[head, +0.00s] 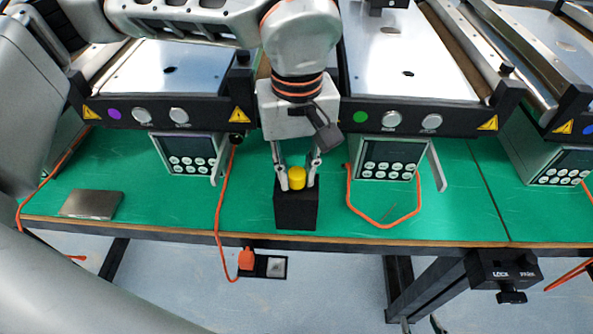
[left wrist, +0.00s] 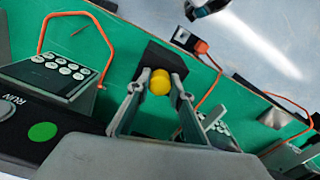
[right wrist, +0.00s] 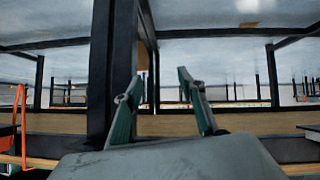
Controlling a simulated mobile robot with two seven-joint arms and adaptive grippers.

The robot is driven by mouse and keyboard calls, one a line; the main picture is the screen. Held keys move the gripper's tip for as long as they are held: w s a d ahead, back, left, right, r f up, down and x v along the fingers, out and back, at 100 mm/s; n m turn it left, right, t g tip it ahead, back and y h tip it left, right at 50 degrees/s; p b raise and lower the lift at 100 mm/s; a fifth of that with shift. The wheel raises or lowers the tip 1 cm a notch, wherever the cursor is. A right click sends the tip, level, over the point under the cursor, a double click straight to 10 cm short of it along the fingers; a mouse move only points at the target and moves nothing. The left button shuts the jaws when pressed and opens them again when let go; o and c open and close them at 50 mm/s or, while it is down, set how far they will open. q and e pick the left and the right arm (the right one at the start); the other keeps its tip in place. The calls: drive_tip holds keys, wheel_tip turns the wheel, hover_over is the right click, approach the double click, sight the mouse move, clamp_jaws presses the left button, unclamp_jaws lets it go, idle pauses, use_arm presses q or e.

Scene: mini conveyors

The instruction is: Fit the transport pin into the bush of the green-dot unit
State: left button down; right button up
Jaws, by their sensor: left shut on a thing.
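A yellow-topped pin (head: 297,177) stands upright in a black block (head: 296,213) near the front edge of the green table. My left gripper (head: 297,182) comes down from above and is shut on the yellow head; the left wrist view also shows the yellow head (left wrist: 160,82) between the fingertips. The pin's shaft is hidden. The green dot (head: 361,117) marks the middle conveyor unit; it also shows in the left wrist view (left wrist: 43,131). A dark hole (head: 408,73) shows in that unit's metal top. My right gripper (right wrist: 160,90) is open and empty, facing the table's underframe.
The purple-dot unit (head: 114,114) stands left and a blue-dot unit (head: 587,129) right. Control boxes (head: 387,158) with orange cables stand on the table front. A grey metal plate (head: 91,204) lies at the left. A black post (head: 388,8) hangs over the middle unit's back.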

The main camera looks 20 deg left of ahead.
use_arm(q)
drive_tip(key=shift+r, duration=0.6)
drive_tip(key=shift+r+p, duration=0.65)
drive_tip(key=shift+r, duration=0.15)
drive_tip(key=shift+r+p, duration=0.55)
drive_tip(key=shift+r, duration=0.35)
drive_tip(key=shift+r+p, duration=0.5)
drive_tip(key=shift+r, duration=0.25)
drive_tip(key=shift+r+p, duration=0.35)
drive_tip(key=shift+r, duration=0.2)
drive_tip(key=shift+r+p, duration=0.5)
drive_tip(key=shift+r, duration=0.25)
drive_tip(key=shift+r+p, duration=1.35)
drive_tip(key=shift+r, duration=0.45)
drive_tip(key=shift+s, duration=0.1)
